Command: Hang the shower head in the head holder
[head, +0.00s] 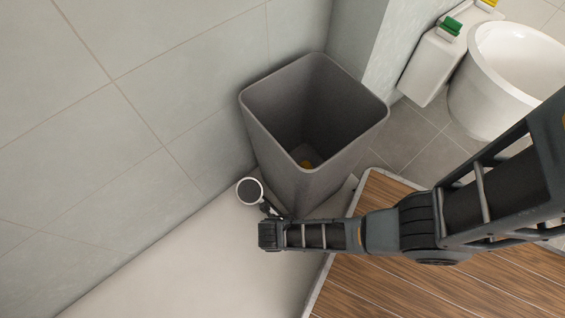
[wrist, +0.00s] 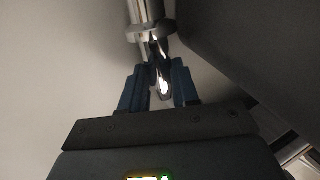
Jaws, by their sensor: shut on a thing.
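The shower head (head: 250,191) has a round dark face with a pale rim, and it is held out beyond the end of my arm, close to the left wall. My gripper (head: 268,210) is small and partly hidden by my own wrist in the head view. In the wrist view my gripper (wrist: 160,88) has both dark fingers closed on a shiny metal part of the shower head (wrist: 162,78), which extends up to the top edge of the picture. The head holder is not visible in either view.
A tall grey bin (head: 262,135) with a small yellow thing inside stands right beside my gripper. A tiled wall (head: 100,110) is at left. A slatted wooden floor (head: 390,290) lies at lower right. A white round fixture (head: 485,105) stands at upper right. The pale floor (head: 190,270) is clear.

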